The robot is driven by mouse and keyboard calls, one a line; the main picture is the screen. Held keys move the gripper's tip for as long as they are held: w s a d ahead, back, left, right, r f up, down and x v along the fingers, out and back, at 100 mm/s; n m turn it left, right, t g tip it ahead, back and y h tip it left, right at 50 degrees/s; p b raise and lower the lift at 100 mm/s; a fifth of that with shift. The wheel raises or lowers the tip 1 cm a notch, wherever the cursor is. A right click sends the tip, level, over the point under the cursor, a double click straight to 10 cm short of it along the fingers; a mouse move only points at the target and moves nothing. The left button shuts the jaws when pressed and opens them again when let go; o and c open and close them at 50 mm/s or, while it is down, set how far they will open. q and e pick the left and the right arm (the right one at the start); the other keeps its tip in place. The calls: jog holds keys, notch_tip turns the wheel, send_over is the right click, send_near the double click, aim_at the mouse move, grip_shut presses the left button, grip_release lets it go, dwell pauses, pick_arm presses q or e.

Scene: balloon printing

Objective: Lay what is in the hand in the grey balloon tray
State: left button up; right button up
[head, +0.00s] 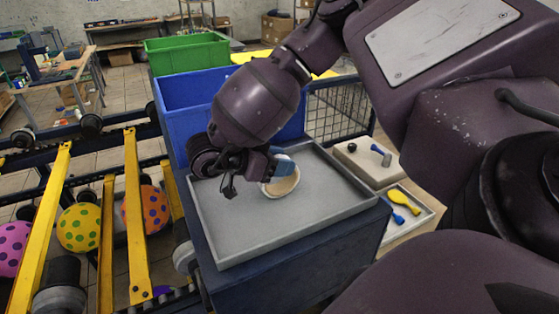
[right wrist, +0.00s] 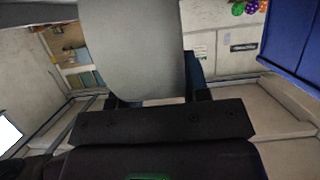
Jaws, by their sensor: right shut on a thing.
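The grey balloon tray (head: 300,222) is a wide, shallow rectangle on a dark blue stand. Its visible floor looks empty. My right gripper (head: 283,168) is over the tray, with blue fingers shut on a pale, round-ended object (head: 281,184) with a tan face. The same object (right wrist: 130,45) shows large and light grey in the right wrist view, between the dark fingers. I cannot tell from these views whether it touches the tray floor. My right forearm and hand hide the tray's back left part. My left gripper is not in view.
A blue bin (head: 184,92) and a green bin (head: 188,52) stand behind the tray. A small tray (head: 417,219) with yellow and blue pieces (head: 403,198) and a beige block (head: 358,162) are at the right. Dotted balloons (head: 78,227) sit among yellow rails (head: 137,220) at left.

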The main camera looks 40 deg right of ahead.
jog(key=shift+f, duration=0.1)
jog(key=o, duration=0.9)
jog(key=shift+o, duration=0.2)
jog(key=shift+a+r, duration=0.1)
jog(key=shift+r, duration=0.1)
pick_arm(q)
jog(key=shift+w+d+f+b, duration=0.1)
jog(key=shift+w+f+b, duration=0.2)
jog(key=shift+b, duration=0.45)
pick_arm(e)
jog(key=v, duration=1.1)
jog(key=shift+a+r, duration=0.2)
jog(key=shift+a, duration=0.15)
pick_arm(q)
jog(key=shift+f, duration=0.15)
pick_arm(e)
jog(key=shift+w, duration=0.15)
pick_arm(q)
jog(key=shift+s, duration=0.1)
